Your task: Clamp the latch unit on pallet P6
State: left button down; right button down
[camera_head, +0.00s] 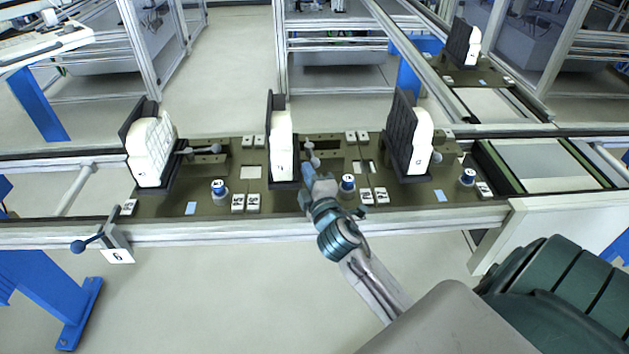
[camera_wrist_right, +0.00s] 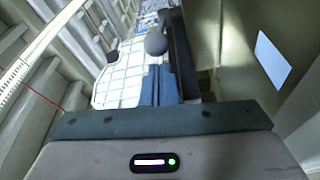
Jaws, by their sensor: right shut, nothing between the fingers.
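Three white latch units stand upright in black holders on olive pallets in the head view: left (camera_head: 150,150), middle (camera_head: 281,148) and right (camera_head: 422,142). I cannot read which pallet is P6. My right gripper (camera_head: 307,172) is shut and empty, just right of the middle unit. A grey ball-ended clamp lever (camera_head: 311,153) is just beyond its fingertips; I cannot tell if they touch. In the right wrist view, the shut blue fingers (camera_wrist_right: 160,86) point at the grey ball (camera_wrist_right: 156,43), with the white gridded unit (camera_wrist_right: 122,75) on the left. My left gripper is not in view.
Blue-topped posts (camera_head: 347,183) and small white blocks (camera_head: 245,203) stand on the pallets. Another latch unit (camera_head: 463,42) stands at back right.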

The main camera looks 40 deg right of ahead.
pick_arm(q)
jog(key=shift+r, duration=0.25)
pick_arm(e)
jog(key=shift+x, duration=0.75)
pick_arm(q)
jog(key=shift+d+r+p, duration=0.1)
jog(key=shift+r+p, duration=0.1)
jog(key=shift+p, duration=0.1)
pick_arm(e)
jog(key=shift+s+d+n+y, duration=0.2)
jog(key=shift+d+n+y, duration=0.1)
jog(key=shift+y, duration=0.2)
